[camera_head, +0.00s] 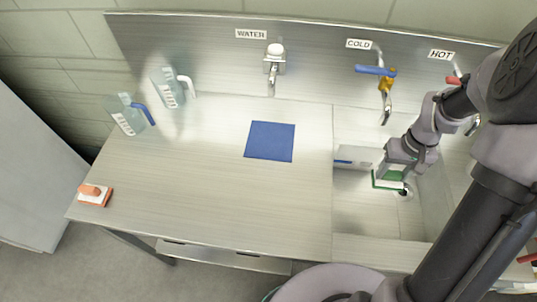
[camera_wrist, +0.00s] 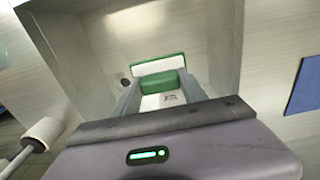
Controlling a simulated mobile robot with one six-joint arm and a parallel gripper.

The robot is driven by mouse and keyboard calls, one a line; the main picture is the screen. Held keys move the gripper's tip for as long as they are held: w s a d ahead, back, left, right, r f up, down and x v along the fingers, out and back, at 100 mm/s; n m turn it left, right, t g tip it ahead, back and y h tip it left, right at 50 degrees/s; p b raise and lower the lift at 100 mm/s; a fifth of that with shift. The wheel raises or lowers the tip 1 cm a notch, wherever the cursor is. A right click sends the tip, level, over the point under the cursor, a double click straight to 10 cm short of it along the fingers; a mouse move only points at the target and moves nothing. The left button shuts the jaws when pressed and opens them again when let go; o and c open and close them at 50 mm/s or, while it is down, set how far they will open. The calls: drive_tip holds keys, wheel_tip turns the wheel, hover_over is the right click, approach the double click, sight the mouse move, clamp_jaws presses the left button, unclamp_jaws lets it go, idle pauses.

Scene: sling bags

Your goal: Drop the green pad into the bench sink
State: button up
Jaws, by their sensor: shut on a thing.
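The green pad (camera_head: 388,184) is a flat scrubber with a green and white base and a green grip block. It is in my gripper (camera_head: 391,174), over the inside of the bench sink (camera_head: 362,222). In the wrist view, the jaws (camera_wrist: 160,98) are closed on the block of the green pad (camera_wrist: 158,64), with the base beyond them. The sink floor and a round drain (camera_wrist: 125,82) show beyond and beside it. I cannot tell whether the pad touches the sink floor.
A white piece with a blue mark (camera_head: 352,157) is at the sink's back left. The cold tap (camera_head: 385,95) stands behind. A blue mat (camera_head: 270,141) lies on the bench, an orange scrubber (camera_head: 95,195) at the left edge, and two bottles (camera_head: 127,116) at the back left.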

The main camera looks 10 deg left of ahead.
sight(384, 182)
drive_tip(key=f+b, duration=0.1)
drive_tip(key=f, duration=0.1)
drive_tip(key=f+b, duration=0.3)
drive_tip(key=shift+a+f, duration=0.25)
drive_tip(key=shift+f, duration=0.15)
drive_tip(key=shift+r, duration=0.1)
drive_tip(key=o, duration=1.6)
wheel_tip(384, 182, up, 17)
drive_tip(key=p, duration=0.6)
drive_tip(key=shift+r, duration=0.2)
drive_tip(key=shift+r, duration=0.1)
